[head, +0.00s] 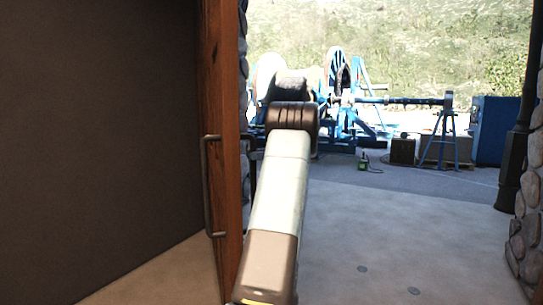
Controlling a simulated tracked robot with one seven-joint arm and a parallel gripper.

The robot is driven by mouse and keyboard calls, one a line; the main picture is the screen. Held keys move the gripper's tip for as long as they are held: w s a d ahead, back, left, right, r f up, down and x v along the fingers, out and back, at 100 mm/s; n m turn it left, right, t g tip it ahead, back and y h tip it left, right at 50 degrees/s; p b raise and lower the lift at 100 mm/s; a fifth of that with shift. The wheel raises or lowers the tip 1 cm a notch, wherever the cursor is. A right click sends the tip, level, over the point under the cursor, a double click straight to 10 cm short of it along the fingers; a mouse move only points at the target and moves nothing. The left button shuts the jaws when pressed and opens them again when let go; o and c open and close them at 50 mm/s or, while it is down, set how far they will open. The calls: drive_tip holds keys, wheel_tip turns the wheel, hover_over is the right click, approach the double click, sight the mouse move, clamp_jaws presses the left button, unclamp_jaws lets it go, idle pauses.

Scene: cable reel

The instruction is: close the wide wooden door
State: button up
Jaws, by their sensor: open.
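The wooden door (230,110) stands open, seen nearly edge-on as a tall reddish-brown strip left of the middle. A long dark pull handle (208,190) is on its left side. Part of a dark bar, perhaps a second handle (251,170), shows on its right side, close behind my arm. My arm reaches forward just right of the door's edge, across the open doorway. The end of my arm bends away from view behind its own links, so my gripper is hidden. I cannot tell whether the arm touches the door.
A dark wall (100,120) fills the left. A stone pillar (526,235) and dark post (518,150) border the right. Pale floor (400,240) is clear through the doorway. Outside stand blue reel machinery (340,130), a small green object (364,162) and a blue cabinet (495,130).

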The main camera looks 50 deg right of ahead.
drive_tip(key=v, duration=1.3)
